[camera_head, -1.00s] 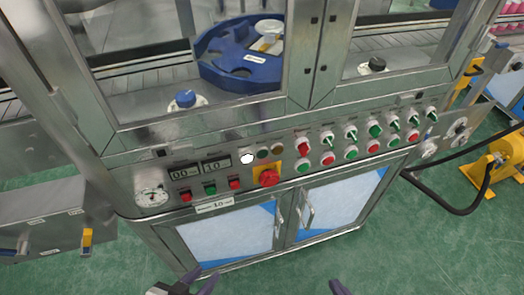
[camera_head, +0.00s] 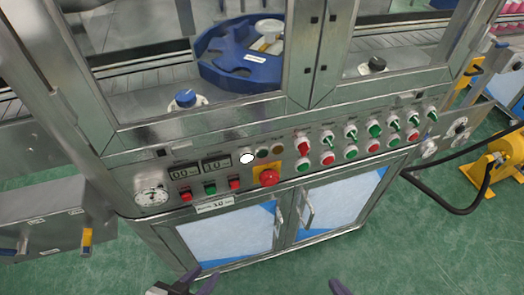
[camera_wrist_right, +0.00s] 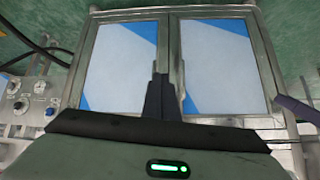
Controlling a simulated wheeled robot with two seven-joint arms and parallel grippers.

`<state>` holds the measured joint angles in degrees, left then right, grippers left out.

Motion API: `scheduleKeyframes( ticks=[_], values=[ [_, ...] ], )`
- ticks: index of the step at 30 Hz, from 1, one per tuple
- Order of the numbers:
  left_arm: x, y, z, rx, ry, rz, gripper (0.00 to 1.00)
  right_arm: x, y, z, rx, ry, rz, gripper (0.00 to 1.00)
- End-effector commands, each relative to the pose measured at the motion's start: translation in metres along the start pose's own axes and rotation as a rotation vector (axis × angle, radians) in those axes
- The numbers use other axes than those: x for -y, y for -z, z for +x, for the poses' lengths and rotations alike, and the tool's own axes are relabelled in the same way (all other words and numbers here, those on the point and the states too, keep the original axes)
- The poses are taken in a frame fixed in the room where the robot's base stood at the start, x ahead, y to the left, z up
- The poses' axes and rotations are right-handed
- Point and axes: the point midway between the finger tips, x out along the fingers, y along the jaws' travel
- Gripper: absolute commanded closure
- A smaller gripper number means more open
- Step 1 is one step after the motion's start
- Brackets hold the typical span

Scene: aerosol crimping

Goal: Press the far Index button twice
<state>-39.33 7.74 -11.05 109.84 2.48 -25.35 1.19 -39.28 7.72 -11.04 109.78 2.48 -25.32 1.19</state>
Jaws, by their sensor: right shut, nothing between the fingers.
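A steel machine front carries a sloped control panel (camera_head: 330,127) with rows of red and green buttons and switches. The button labels are too small to read, so I cannot tell which is the far Index button. On the left of the panel are a green button (camera_head: 210,190) between two red ones and a red emergency knob (camera_head: 269,177) on yellow. My left gripper (camera_head: 190,281) is low at the bottom edge, below the panel and partly cut off. My right gripper (camera_head: 338,287) shows only a tip there; in the right wrist view (camera_wrist_right: 161,80) it is shut and empty before the doors.
Two cabinet doors (camera_head: 232,238) with handles are below the panel. Behind the windows are a blue knob (camera_head: 186,98), a blue star wheel (camera_head: 240,72) and a black knob (camera_head: 376,64). A grey box (camera_head: 50,225) is at the left; a yellow unit (camera_head: 497,160) with a black hose is at the right.

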Motion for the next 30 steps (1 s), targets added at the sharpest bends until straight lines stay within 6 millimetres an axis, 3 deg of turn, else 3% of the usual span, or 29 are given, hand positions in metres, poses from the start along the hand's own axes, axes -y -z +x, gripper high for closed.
scheduleKeyframes(
  ticks=[25, 30],
  values=[
    [0.0, -0.001, 0.001, 0.001, 0.001, 0.0, 0.69, 0.0, 0.0, 0.0, -0.001, -0.001, -0.005, 1.0],
    [0.001, -0.009, 0.009, 0.001, 0.0, 0.0, 0.69, -0.022, 0.012, 0.015, -0.039, -0.066, -0.15, 1.0]
  ],
)
